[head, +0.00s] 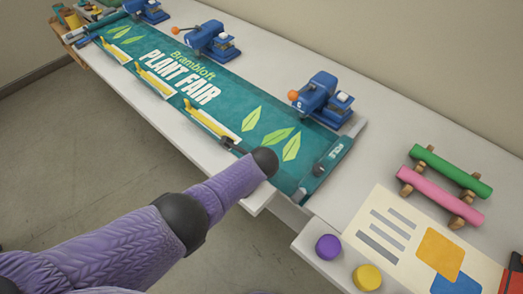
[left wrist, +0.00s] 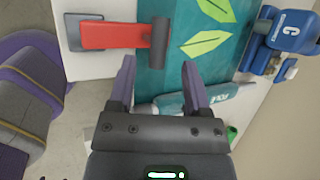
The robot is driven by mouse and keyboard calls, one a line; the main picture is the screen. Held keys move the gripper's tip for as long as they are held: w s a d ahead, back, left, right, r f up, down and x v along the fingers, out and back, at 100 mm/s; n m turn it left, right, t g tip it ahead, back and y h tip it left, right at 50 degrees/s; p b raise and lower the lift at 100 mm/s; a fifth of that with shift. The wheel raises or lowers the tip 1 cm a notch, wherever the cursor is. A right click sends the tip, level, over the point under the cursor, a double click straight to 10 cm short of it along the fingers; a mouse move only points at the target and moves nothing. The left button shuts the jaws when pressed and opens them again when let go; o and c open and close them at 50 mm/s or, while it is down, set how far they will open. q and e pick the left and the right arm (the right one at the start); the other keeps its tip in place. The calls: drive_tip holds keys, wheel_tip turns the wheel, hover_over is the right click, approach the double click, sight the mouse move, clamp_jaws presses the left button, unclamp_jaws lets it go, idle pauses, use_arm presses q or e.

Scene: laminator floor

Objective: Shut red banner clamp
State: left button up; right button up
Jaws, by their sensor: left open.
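The red banner clamp (left wrist: 110,36) shows in the left wrist view, at the edge of the teal banner (left wrist: 178,68). Its red arm crosses the banner edge and ends in a dark grey crosswise bar (left wrist: 160,43). A grey plate (left wrist: 72,32) shows at its other end. I cannot tell how far its arm is raised. My left gripper (left wrist: 159,62) is open and empty, its two purple fingers pointing at the bar, which lies just beyond and between the tips. In the head view the banner (head: 210,75) lies on the table; my left arm hides the gripper and the red clamp.
Several yellow clamps (head: 152,80) line the banner's near edge; blue devices (head: 318,100) stand along its far edge. A teal roller (head: 325,165) lies at the right end. Green (head: 450,170) and pink (head: 440,195) rolls, a purple disc (head: 328,247) and a yellow disc (head: 367,277) are further right.

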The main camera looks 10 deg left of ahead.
use_arm(q)
drive_tip(key=p+v, duration=0.2)
drive_tip(key=v, duration=0.2)
drive_tip(key=shift+s+r+p, duration=0.1)
drive_tip(key=shift+s+p, duration=0.05)
drive_tip(key=shift+p, duration=0.2)
use_arm(e)
drive_tip(key=r, duration=0.2)
drive_tip(key=a+r, duration=0.1)
drive_tip(key=r, duration=0.1)
drive_tip(key=shift+w+a, duration=0.1)
drive_tip(key=shift+w, duration=0.1)
